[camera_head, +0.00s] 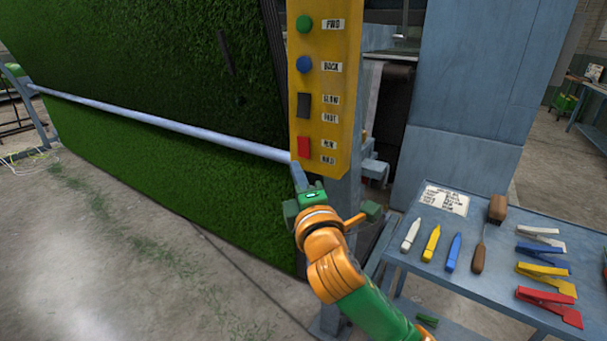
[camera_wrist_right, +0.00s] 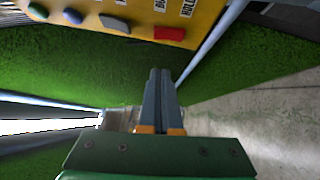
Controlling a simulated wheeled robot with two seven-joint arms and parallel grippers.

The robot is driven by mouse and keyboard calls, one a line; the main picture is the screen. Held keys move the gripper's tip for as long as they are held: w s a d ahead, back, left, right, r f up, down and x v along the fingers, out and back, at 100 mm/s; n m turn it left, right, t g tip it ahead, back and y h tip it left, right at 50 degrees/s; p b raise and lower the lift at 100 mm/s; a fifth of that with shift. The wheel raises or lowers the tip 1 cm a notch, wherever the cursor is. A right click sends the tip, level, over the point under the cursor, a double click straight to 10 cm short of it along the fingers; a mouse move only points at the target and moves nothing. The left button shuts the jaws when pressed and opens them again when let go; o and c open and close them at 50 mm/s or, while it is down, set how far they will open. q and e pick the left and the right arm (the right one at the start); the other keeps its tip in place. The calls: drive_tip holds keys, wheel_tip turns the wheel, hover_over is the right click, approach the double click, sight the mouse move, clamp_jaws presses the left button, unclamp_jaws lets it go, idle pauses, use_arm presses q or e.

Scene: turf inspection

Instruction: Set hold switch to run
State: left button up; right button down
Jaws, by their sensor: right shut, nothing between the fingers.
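The hold switch is a red rocker (camera_head: 304,147) low on the yellow control panel (camera_head: 325,85), beside the labels RUN above and HOLD below. It also shows in the right wrist view (camera_wrist_right: 170,33). I cannot tell which way the rocker is tipped. My right gripper (camera_head: 297,168) is shut and empty, just below the red rocker and apart from it. In the right wrist view its shut fingers (camera_wrist_right: 159,75) point up toward the panel's lower edge, with turf behind them. My left gripper is not in view.
Above the red rocker sit a dark rocker (camera_head: 304,105), a blue button (camera_head: 304,63) and a green button (camera_head: 304,24). A pale bar (camera_head: 165,123) crosses the turf at left. A blue-grey table (camera_head: 489,232) with markers, clips and tools stands at right.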

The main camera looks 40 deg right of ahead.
sight(299, 142)
drive_tip(key=w+d+p, duration=0.1)
drive_tip(key=w+d, duration=0.1)
drive_tip(key=w+d+r+p, duration=0.1)
drive_tip(key=w+d, duration=0.1)
drive_tip(key=w, duration=0.1)
drive_tip(key=shift+w+d+r, duration=0.1)
drive_tip(key=shift+d, duration=0.6)
drive_tip(key=shift+w+a, duration=0.1)
